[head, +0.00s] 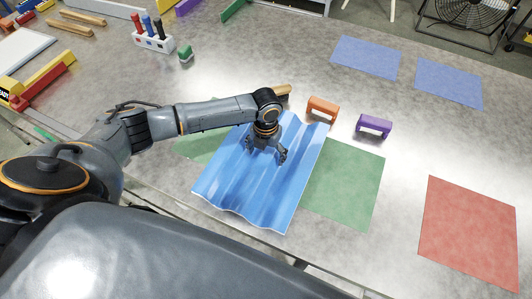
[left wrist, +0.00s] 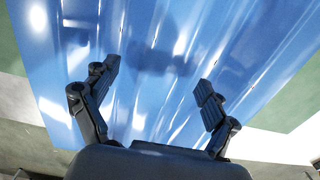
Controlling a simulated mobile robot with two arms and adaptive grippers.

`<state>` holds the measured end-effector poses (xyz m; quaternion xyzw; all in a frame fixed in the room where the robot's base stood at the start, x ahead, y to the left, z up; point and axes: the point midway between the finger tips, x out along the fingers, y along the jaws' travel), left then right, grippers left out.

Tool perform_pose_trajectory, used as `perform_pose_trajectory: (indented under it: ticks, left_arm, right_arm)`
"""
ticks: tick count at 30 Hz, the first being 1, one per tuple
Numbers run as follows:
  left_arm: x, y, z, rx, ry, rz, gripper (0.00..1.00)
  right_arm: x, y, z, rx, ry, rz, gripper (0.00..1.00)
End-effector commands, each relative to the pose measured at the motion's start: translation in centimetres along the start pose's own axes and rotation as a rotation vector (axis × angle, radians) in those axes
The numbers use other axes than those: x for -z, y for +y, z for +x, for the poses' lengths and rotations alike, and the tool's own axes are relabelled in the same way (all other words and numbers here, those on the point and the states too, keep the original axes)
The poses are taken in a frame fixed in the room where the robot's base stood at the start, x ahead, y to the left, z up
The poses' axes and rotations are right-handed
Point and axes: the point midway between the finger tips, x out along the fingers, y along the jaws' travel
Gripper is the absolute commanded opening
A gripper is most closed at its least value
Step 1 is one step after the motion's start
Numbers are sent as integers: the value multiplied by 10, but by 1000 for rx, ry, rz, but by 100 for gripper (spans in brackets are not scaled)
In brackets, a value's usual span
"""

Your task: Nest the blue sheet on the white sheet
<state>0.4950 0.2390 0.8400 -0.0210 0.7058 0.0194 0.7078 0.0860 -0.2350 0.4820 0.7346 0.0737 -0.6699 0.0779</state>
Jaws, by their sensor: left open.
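The blue corrugated sheet (head: 235,190) lies at the near middle of the table, its ridges running from the near edge to the back. It overlaps a green mat. My left gripper (head: 266,155) is over the sheet's middle-back part, pointing down, with its fingers apart. In the left wrist view the blue sheet (left wrist: 155,115) fills most of the picture, and the open fingers of the left gripper (left wrist: 158,77) have nothing between them. I cannot make out a white sheet; anything under the blue one is hidden. My right gripper is not in view.
Green mat (head: 345,185) shows right of the sheet, a red mat (head: 468,235) at far right, blue mats (head: 365,57) at the back. An orange handle block (head: 322,106) and a purple one (head: 374,126) stand behind the sheet. A white marker holder (head: 153,41) stands back left.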

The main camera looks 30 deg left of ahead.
Motion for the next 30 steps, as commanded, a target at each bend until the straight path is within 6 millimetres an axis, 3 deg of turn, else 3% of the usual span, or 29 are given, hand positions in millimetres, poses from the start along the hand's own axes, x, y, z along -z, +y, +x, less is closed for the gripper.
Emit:
perform_pose_trajectory:
  ticks: [8, 21, 30]
  left_arm:
    - [-1, 0, -12, 1, -2, 0, 86]
    - [-1, 0, -99, 1, -3, 0, 86]
    - [0, 0, -120, 0, 0, 0, 86]
  right_arm:
    - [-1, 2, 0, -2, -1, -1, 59]
    - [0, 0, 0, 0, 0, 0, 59]
    - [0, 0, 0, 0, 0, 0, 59]
